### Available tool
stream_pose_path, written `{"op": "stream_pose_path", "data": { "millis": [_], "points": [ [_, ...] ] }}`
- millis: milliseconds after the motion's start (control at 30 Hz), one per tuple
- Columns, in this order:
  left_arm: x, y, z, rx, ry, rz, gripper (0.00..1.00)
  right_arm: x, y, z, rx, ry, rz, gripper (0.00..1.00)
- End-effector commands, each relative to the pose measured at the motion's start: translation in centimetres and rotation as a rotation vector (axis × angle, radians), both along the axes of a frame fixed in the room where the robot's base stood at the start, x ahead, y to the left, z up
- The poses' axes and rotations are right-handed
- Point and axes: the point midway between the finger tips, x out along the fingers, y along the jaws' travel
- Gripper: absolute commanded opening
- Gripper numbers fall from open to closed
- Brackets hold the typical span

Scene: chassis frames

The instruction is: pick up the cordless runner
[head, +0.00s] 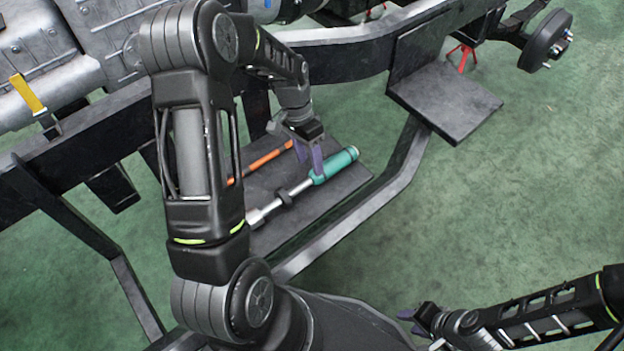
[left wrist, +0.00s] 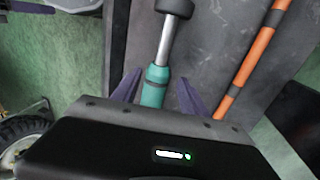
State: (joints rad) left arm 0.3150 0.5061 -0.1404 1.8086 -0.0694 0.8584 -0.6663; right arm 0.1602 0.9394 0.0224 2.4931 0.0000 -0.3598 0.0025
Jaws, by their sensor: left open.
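A tool with a teal handle (head: 336,166) and a silver shaft lies on a dark grey shelf (head: 325,205), and I take it to be the cordless runner. In the left wrist view its teal handle (left wrist: 155,88) runs between my left gripper's two purple fingers. My left gripper (head: 312,160) is open and sits over the handle, one finger on each side. The lower part of the handle is hidden behind the gripper body in the wrist view. My right gripper (head: 425,318) is at the lower right, away from the shelf, and its jaws are too small to read.
An orange bar (head: 262,162) lies beside the tool on the same shelf, close to my left gripper; it also shows in the wrist view (left wrist: 258,62). A dark chassis frame (head: 345,52) runs behind. An empty plate (head: 447,97) sticks out at the right.

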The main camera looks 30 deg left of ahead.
Motion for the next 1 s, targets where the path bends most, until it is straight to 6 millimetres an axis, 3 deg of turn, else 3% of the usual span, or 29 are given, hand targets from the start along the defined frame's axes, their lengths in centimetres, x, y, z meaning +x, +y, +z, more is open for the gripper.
{"op": "stream_pose_path", "data": {
  "millis": [333, 700, 1000],
  "points": [
    [0.0, -0.1, -0.4, 0.001, -0.001, 0.001, 0.51, 0.1, 0.0, -0.2, 0.000, -0.001, -0.001, 0.36],
    [-0.5, -1.4, -4.9, 0.000, 0.000, 0.000, 0.51, 0.5, -0.5, -1.9, -0.007, -0.009, -0.011, 0.36],
    [-0.5, -1.5, -5.2, 0.001, -0.001, 0.001, 0.51, 0.5, -0.5, -1.9, -0.007, -0.009, -0.013, 0.36]
  ]
}}
